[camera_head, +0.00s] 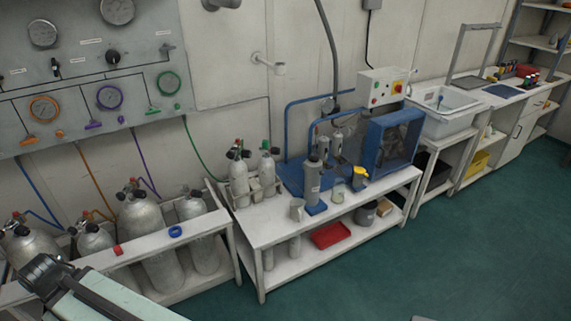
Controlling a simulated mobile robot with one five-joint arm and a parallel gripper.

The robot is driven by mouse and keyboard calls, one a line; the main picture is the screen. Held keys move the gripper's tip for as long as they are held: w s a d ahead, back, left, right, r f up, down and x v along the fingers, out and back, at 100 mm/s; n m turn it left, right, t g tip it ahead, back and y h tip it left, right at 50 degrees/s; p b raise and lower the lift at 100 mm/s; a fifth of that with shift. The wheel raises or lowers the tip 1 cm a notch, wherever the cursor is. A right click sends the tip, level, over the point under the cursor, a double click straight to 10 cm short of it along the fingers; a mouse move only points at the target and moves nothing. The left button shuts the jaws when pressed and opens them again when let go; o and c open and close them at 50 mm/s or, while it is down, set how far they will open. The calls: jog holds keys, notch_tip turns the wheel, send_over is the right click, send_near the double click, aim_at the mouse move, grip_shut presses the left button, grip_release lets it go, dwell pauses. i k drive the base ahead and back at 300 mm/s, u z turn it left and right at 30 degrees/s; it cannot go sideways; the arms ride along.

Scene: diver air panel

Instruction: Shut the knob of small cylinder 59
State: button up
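Two small grey cylinders stand at the left end of the white bench: one on the left (239,180) and one on the right (267,168). Each has a dark valve with knobs on top; a red knob shows on the left one and a green one on the right. No number is readable, so I cannot tell which is cylinder 59, nor whether any knob is shut. My pale green arm reaches in from the bottom left, and its dark end (42,270) is over the large cylinders, well left of the small ones. Its fingers cannot be made out.
Large cylinders (142,222) stand in a white rack (205,222) at the left, below a gauge panel (70,70). The bench (265,237) also holds a blue compressor (392,140), cups and a grey canister. Hoses hang along the wall. Green floor (450,240) at the right is mostly clear.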

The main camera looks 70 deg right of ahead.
aim_at(246, 153)
jog(key=k, duration=0.3)
jog(key=z, duration=1.85)
jog(key=i, duration=1)
jog(key=u, duration=1.45)
jog(key=k, duration=0.7)
jog(key=z, duration=0.1)
jog(key=i, duration=0.5)
jog(key=z, duration=0.05)
